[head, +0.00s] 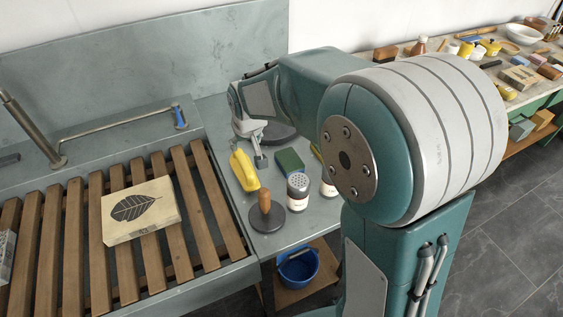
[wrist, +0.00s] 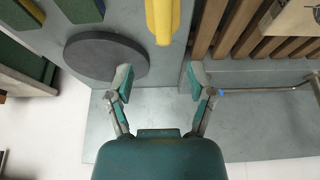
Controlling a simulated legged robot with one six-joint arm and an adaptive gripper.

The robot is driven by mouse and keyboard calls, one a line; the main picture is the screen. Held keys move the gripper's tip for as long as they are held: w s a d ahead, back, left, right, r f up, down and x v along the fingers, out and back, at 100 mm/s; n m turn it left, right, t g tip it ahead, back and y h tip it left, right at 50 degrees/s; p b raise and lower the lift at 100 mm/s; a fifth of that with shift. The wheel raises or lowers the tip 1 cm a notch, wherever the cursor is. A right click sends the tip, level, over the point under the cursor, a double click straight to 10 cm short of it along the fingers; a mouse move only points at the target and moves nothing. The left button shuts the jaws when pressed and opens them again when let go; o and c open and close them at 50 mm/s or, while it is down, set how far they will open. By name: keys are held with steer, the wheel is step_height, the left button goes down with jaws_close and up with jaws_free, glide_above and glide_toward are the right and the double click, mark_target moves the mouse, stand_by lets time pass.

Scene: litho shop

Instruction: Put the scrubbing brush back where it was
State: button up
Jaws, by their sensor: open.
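No bristles show clearly, so I cannot tell for sure which thing is the scrubbing brush. A long yellow object (head: 243,170) lies on the grey counter beside the slatted rack; its rounded end also shows in the wrist view (wrist: 163,20). My gripper (head: 260,146) is open and empty. It is above the counter, just behind the yellow object. In the wrist view the fingertips (wrist: 160,82) are spread apart, with bare counter between them and the yellow end ahead. A dark round disc (wrist: 105,52) lies flat to the left of the fingers.
A green sponge-like block (head: 289,161), shaker tins (head: 298,187) and a wooden-handled disc tool (head: 267,212) crowd the counter. The slatted rack (head: 208,190) holds a leaf-printed block (head: 140,210). A blue bucket (head: 298,268) stands below. A cluttered bench (head: 515,98) is at the far right.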

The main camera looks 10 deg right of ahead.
steer(key=s+d+r+m, duration=0.1)
steer(key=s+d+r, duration=0.3)
steer(key=s, duration=0.2)
steer(key=s+d+r, duration=0.3)
steer(key=s+r, duration=0.2)
steer(key=s, duration=0.2)
steer(key=s+d+m+t, duration=0.1)
steer(key=s+d, duration=0.2)
steer(key=s, duration=1)
steer(key=shift+d+r+h, duration=0.2)
steer(key=shift+r+h, duration=0.15)
steer(key=shift+h, duration=0.05)
steer(key=shift+c, duration=0.8)
steer(key=shift+a, duration=0.1)
